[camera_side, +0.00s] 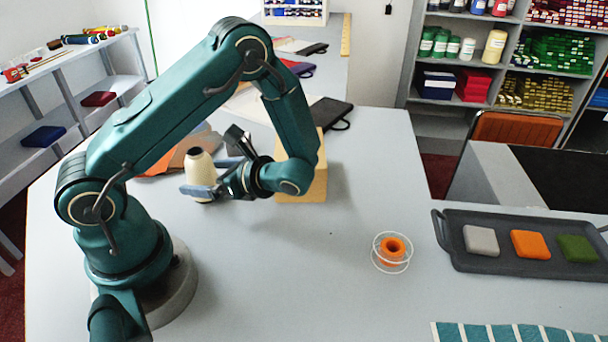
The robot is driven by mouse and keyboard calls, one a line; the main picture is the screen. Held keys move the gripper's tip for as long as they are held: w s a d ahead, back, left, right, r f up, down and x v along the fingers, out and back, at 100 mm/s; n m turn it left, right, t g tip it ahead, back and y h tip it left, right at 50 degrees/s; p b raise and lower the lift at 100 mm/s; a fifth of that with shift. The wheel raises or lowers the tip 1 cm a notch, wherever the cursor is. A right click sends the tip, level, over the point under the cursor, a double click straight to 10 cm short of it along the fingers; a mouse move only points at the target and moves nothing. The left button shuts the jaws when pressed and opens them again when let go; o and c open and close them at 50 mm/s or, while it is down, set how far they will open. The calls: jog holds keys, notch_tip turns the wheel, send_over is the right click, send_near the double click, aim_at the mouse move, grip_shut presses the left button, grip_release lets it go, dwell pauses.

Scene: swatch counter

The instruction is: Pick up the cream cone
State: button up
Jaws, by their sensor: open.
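The cream cone (201,174) stands upright on the grey table, left of the middle in the side view. It is a spool of cream thread with a narrow top. My gripper (206,177) is open and comes in from the right, low over the table. Its fingers reach to the cone, one in front of its lower part and one toward the far side. I cannot tell whether either finger touches it. The near finger hides part of the cone's lower body.
A wooden block (316,185) stands behind my wrist. Brown and orange swatches (180,152) lie behind the cone. A white-rimmed spool with an orange core (392,250) and a dark tray (456,256) with grey, orange and green pads are at right. The table's front middle is clear.

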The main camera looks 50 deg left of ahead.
jog(key=shift+x, duration=1.1)
jog(key=c, duration=1.5)
jog(key=shift+c, duration=0.2)
jog(key=shift+r, duration=0.15)
